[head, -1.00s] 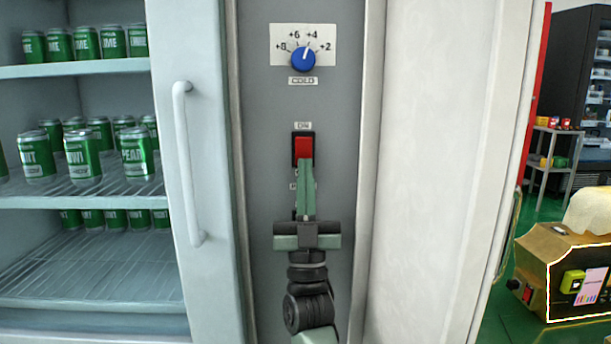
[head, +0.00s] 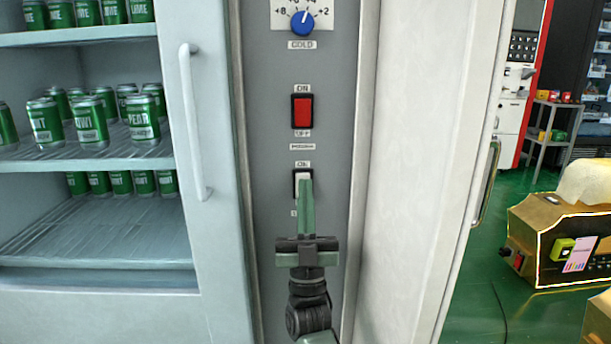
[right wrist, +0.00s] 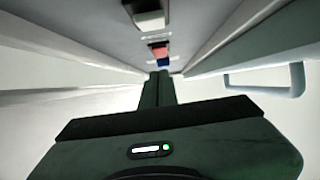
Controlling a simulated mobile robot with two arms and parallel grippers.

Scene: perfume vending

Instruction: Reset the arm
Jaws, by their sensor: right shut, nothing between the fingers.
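My right gripper (head: 306,190) is shut and empty in front of the grey control panel (head: 265,130). In the head view its fingertips overlap the lower part of a white rocker switch (head: 303,177) with an ON label above it; I cannot tell whether they touch. The right wrist view also shows the shut fingers (right wrist: 160,80) pointing along the panel. A red rocker switch (head: 302,111) marked ON and OFF is above, and a blue dial (head: 303,23) is at the top. The red switch (right wrist: 160,49) and the white switch (right wrist: 150,18) also show in the wrist view. My left gripper is not in view.
A white fridge door handle (head: 194,125) stands out to the left of the panel. Green cans (head: 91,122) sit on the shelves behind. A white panel (head: 420,130) is on the right, with a yellowish machine (head: 560,240) beyond on the green floor.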

